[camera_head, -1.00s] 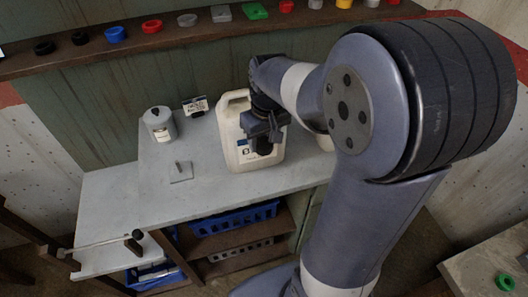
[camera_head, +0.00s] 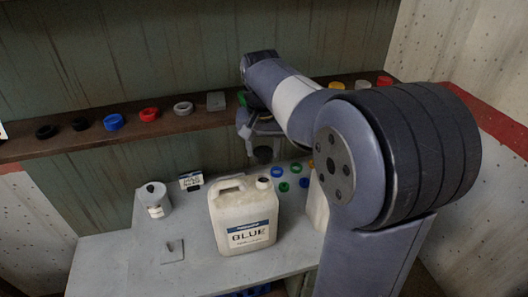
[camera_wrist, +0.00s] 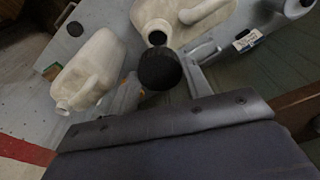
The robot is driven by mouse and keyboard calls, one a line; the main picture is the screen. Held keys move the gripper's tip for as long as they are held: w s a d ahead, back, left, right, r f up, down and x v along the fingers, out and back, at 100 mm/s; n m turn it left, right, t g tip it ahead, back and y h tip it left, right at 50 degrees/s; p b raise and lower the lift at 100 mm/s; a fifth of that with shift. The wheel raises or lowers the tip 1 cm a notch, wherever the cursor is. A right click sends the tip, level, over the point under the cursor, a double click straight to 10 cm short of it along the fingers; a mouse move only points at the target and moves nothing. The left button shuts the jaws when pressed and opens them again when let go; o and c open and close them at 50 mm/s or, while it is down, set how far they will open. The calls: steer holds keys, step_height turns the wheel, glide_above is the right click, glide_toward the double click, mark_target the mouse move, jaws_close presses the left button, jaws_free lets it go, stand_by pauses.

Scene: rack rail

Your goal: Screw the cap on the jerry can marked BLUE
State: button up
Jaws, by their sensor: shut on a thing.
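The jerry can marked BLUE (camera_head: 240,222) stands upright on the grey bench, its label facing me. Its neck (camera_head: 263,183) is open and dark. In the wrist view the can (camera_wrist: 150,14) is at the top, its open neck (camera_wrist: 157,38) just beyond the cap. My gripper (camera_head: 262,152) is shut on a black cap (camera_wrist: 160,70). It holds the cap above and apart from the neck. The cap also shows dark below the gripper in the head view (camera_head: 263,156). A second pale jerry can (camera_wrist: 92,62) is at left in the wrist view; my arm partly hides it in the head view.
A shelf (camera_head: 28,146) behind the bench carries several coloured caps. More small caps (camera_head: 283,187) lie on the bench right of the BLUE can. A grey canister (camera_head: 156,201), a small sign (camera_head: 191,180) and a flat plate (camera_head: 172,251) are at left.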

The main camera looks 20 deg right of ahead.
steer(key=b, duration=0.3)
glide_above(263, 178)
step_height(263, 178, down, 4)
steer(key=shift+s+f, duration=0.1)
steer(key=shift+f+b, duration=0.55)
steer(key=shift+f, duration=0.25)
steer(key=shift+f+b, duration=0.45)
steer(key=shift+f, duration=1)
stand_by(1.8)
